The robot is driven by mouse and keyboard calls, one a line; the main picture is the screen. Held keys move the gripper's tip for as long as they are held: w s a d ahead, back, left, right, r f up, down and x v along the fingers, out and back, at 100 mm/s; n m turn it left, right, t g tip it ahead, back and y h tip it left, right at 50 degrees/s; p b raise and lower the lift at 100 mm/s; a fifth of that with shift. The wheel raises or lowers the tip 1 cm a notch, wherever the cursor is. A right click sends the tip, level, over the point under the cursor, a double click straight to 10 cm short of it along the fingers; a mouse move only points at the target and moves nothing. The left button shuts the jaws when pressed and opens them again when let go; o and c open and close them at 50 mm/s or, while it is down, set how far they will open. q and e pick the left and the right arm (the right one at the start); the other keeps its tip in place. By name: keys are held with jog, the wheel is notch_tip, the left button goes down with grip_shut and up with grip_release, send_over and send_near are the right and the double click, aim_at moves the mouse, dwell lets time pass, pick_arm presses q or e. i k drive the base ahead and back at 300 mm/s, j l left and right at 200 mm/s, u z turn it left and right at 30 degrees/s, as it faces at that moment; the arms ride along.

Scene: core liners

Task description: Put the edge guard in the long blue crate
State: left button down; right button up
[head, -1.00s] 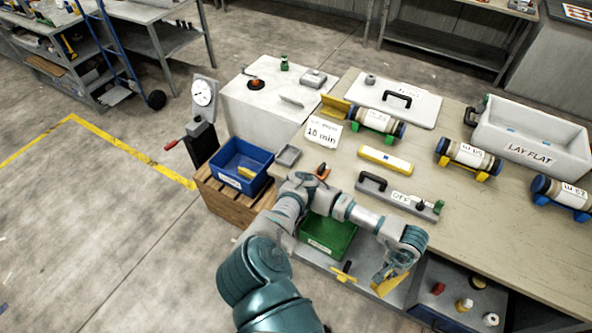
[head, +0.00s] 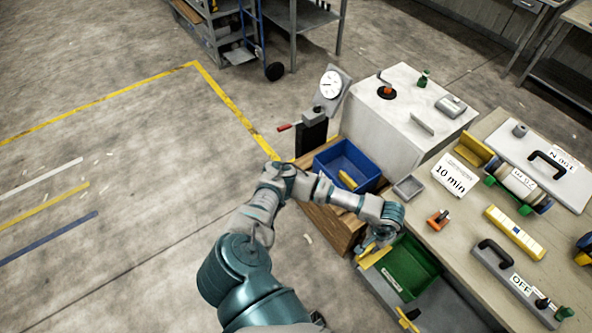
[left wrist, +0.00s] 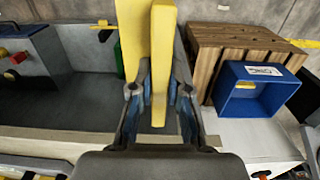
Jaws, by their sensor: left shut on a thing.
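The edge guard, a long yellow angled strip (head: 374,257), is gripped in my left gripper (head: 378,243). In the left wrist view the strip (left wrist: 163,50) stands between the two fingers and points away from the palm. The blue crate (head: 352,158) sits on a wooden box left of the white cabinet, with a yellow piece inside it. It also shows at the right of the left wrist view (left wrist: 240,103). My left gripper is to the right of and nearer than the blue crate, by the left edge of the green crate. My right gripper is not in view.
The green crate (head: 414,267) is beside my left gripper, below the bench edge. The wooden box (head: 335,225) holds up the blue crate. A grey dial stand (head: 330,88) and a small grey tray (head: 408,187) are nearby. Open floor lies to the left.

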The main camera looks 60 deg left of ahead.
aim_at(337, 171)
jog(key=j+u, duration=0.2)
jog(key=u, duration=0.2)
jog(key=i+j+u, duration=0.1)
jog(key=u, duration=0.3)
jog(key=j+u, duration=0.3)
jog(key=u, duration=0.15)
jog(key=i+j+z, duration=0.45)
jog(key=j, duration=0.1)
